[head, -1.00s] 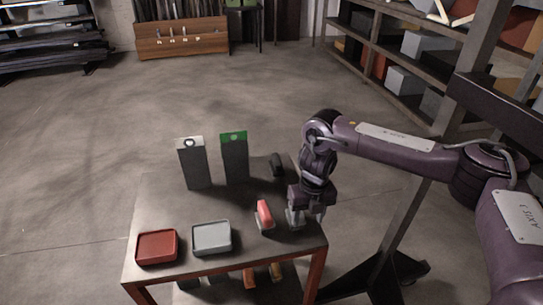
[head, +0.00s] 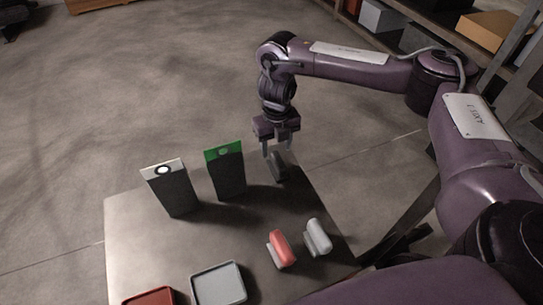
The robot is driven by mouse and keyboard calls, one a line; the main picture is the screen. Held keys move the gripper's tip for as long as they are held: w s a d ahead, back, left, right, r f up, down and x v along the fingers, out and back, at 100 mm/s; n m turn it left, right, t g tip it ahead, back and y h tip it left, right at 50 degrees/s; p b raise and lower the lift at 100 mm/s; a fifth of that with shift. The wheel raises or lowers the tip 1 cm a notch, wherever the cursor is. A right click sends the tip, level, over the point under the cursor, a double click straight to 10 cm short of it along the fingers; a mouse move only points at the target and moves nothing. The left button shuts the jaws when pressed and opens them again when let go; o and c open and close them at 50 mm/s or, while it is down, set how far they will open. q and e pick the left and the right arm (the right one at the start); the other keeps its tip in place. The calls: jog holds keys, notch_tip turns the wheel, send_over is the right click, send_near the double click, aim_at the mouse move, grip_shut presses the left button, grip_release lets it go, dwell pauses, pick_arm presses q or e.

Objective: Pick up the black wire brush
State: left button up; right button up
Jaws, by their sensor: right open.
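The black wire brush (head: 278,166) appears as a dark upright item at the far right corner of the table, behind the red and white items. My right gripper (head: 278,149) points down just above it, with its open fingers around or just behind its top. I cannot tell whether they touch it. The brush's fine shape is too small to make out. My left gripper is out of view.
The table (head: 135,240) also holds a dark box with a white top (head: 172,190), one with a green top (head: 226,172), a red-handled item (head: 281,248), a white-handled item (head: 318,238), a grey tray (head: 219,264) and a red tray (head: 150,300).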

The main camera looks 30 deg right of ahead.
aim_at(279, 159)
jog(key=shift+s+f, duration=0.1)
jog(key=shift+f, duration=0.5)
jog(key=shift+s+f, duration=0.1)
jog(key=shift+f, duration=0.25)
jog(key=f, duration=0.1)
jog(key=f+p, duration=0.1)
jog(key=f, duration=0.1)
jog(key=f+p, duration=0.1)
jog(key=shift+s+d+f, duration=0.1)
jog(key=shift+d+f, duration=0.15)
jog(key=shift+d, duration=0.1)
jog(key=shift+f, duration=0.4)
jog(key=c, duration=0.5)
grip_shut()
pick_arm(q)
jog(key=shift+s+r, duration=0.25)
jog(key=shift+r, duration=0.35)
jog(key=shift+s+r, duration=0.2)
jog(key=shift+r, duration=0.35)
pick_arm(e)
jog(key=shift+r, duration=0.1)
